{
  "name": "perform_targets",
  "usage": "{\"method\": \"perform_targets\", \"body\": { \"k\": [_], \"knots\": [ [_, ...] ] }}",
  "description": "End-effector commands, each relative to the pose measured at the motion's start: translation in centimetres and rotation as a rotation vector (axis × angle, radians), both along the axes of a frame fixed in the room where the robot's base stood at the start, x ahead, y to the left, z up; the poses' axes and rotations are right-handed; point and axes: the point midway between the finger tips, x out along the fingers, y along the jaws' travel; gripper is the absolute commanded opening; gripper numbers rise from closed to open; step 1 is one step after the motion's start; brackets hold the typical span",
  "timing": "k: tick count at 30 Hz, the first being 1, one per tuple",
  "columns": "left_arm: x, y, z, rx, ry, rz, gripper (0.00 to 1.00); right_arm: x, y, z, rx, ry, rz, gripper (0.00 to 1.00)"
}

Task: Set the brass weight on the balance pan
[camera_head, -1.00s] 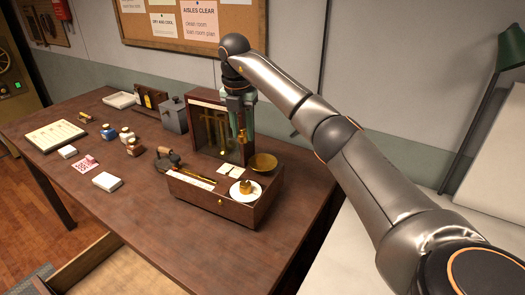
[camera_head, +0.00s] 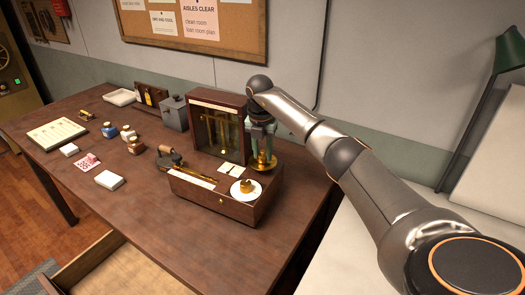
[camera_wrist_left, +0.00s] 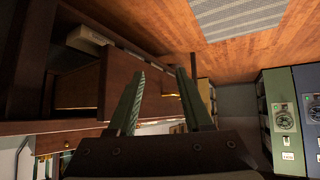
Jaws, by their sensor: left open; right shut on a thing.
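The balance is a dark wooden box (camera_head: 208,192) on the table, with a brass pan (camera_head: 271,168) at its back right. A white disc (camera_head: 236,197) at its front right bears another brass piece (camera_head: 247,186). My right gripper (camera_head: 262,152) points down over the brass pan, shut on the brass weight (camera_head: 263,158). The weight is small and partly hidden by the fingers; I cannot tell whether it touches the pan. My left gripper (camera_wrist_left: 161,72) is open and empty in the left wrist view, near a wooden drawer (camera_wrist_left: 78,88).
A glass-fronted wooden case (camera_head: 202,131) stands behind the balance, close to my right gripper. A grey canister (camera_head: 173,113), small jars (camera_head: 136,146) and white blocks (camera_head: 109,180) stand to the left. An open drawer (camera_head: 105,255) juts out at the front. The table's front right is clear.

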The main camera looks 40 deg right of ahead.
Motion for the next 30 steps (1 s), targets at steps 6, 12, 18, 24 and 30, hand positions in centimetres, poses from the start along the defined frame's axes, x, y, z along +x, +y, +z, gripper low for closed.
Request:
{"method": "perform_targets", "body": {
  "k": [6,12,18,24,30],
  "knots": [
    [0.1,0.0,0.0,0.000,-0.001,0.000,0.50,0.0,0.0,-0.2,0.000,0.000,0.000,0.40],
    [0.1,0.0,0.0,0.000,-0.002,0.000,0.50,0.0,0.0,-0.2,0.000,0.000,0.000,0.63],
    [0.1,0.0,0.0,0.000,-0.002,0.000,0.50,0.0,0.0,-0.2,0.000,0.000,0.000,0.66],
    [0.1,0.0,-0.1,0.000,-0.002,0.000,0.50,0.0,0.1,0.7,0.000,-0.004,0.000,0.66],
    [0.1,0.0,-0.7,0.000,-0.002,0.000,0.50,-0.2,0.5,4.4,-0.001,-0.006,0.000,0.66]
  ]
}}
